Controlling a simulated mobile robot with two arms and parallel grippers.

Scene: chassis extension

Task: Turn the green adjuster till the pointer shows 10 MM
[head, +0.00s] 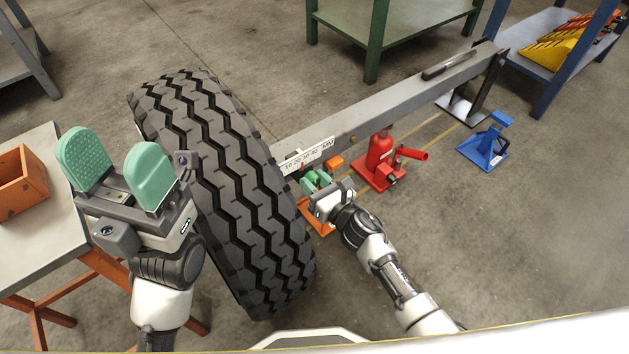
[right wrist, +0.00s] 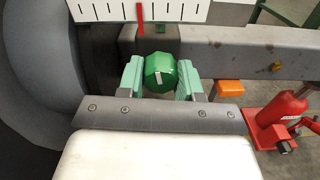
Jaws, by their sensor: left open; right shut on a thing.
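The green adjuster (right wrist: 160,72) is a faceted knob with a white mark on its face. In the right wrist view it sits between the green fingers of my right gripper (right wrist: 160,78), which is shut on it. My right gripper (head: 316,182) hides most of the adjuster in the head view. The white scale plate (head: 308,156) reads 10 to 40 and MM. The red pointer (right wrist: 140,18) stands upright against the scale's ticks; the numbers are out of the wrist view, so its exact reading cannot be told. My left gripper (head: 118,178) is open and empty, left of the tire.
A large black tire (head: 215,165) stands between my arms. A grey beam (head: 400,98) runs to the back right. A red jack (head: 380,160) and a blue stand (head: 485,143) are on the floor beside it. A table (head: 45,225) with an orange box (head: 22,183) is at left.

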